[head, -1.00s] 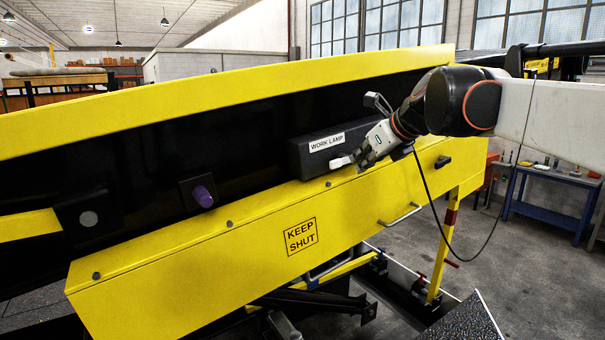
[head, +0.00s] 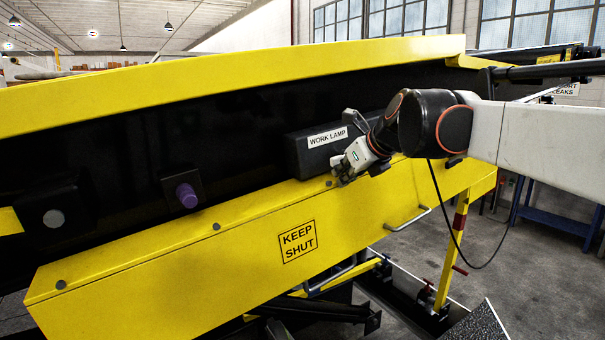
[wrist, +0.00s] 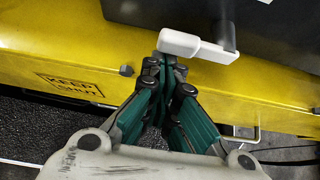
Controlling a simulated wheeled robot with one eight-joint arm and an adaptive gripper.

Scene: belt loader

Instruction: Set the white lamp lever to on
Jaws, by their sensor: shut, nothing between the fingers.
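The white lamp lever (wrist: 195,46) shows in the wrist view as a flat white bar on a grey stem, with its free end pointing left. In the head view only a small bit of the lever (head: 337,160) shows beside my gripper. It sits on the dark box labelled WORK LAMP (head: 327,137). My gripper (wrist: 165,66) is shut and empty. Its fingertips are right at the lever's free end, on its near side in the wrist view. I cannot tell whether they touch. In the head view my gripper (head: 342,178) is just below the lever, over the yellow ledge.
A yellow panel (head: 370,215) marked KEEP SHUT (head: 298,241) runs below the box, with bolts along its upper edge. A purple knob (head: 187,195) is left of the box. A handle (head: 408,219) sticks out from the panel at right.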

